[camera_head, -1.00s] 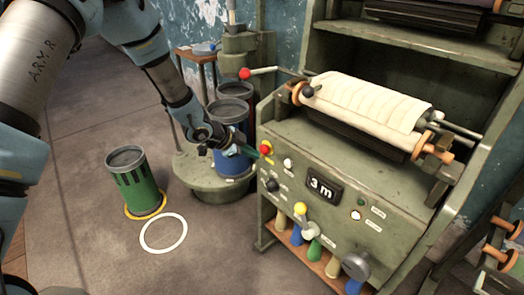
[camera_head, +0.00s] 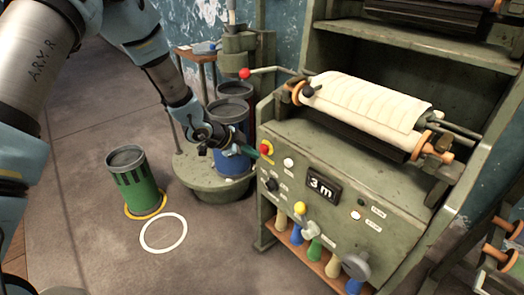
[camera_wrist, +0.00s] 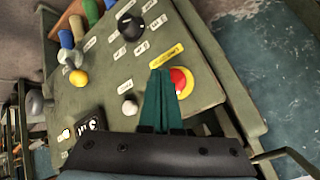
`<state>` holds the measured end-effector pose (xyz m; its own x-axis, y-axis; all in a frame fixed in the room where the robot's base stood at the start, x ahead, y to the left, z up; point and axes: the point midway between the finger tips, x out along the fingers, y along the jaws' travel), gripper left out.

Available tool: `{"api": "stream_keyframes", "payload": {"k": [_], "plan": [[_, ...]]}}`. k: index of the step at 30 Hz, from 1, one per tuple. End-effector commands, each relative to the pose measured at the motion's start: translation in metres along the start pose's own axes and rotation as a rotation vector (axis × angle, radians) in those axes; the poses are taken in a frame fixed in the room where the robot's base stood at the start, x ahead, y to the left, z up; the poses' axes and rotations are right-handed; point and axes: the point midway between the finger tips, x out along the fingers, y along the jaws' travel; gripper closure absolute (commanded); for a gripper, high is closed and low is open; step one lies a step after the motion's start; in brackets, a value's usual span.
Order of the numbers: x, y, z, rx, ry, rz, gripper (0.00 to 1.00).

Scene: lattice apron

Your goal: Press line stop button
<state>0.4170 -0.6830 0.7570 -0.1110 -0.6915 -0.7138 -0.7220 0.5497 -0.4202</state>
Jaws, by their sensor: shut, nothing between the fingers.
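The line stop button, a red button in a yellow ring (camera_head: 266,148), sits at the upper left of the green machine's front panel (camera_head: 345,238). In the wrist view the red button (camera_wrist: 180,82) is partly covered by my fingers. My gripper (camera_head: 250,151) is shut and empty, its green fingers pointing at the panel beside the button. In the wrist view the fingertips (camera_wrist: 160,72) overlap the button's left side, close to the yellow label (camera_wrist: 167,56). I cannot tell whether they touch the button.
The panel also carries a white button (camera_head: 288,162), a black knob (camera_head: 271,185), a yellow knob (camera_head: 299,208) and a "3 m" display (camera_head: 323,188). Dark and blue drums (camera_head: 232,160) stand behind my gripper. A green drum (camera_head: 137,185) stands left, near a white floor ring (camera_head: 163,234).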

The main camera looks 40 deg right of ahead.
Motion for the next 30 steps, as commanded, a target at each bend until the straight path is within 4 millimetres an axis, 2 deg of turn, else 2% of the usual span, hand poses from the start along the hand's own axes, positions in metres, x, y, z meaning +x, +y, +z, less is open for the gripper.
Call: {"api": "stream_keyframes", "payload": {"k": [30], "plan": [[0.0057,-0.0040,-0.0046,0.000,0.000,0.001,1.00]]}}
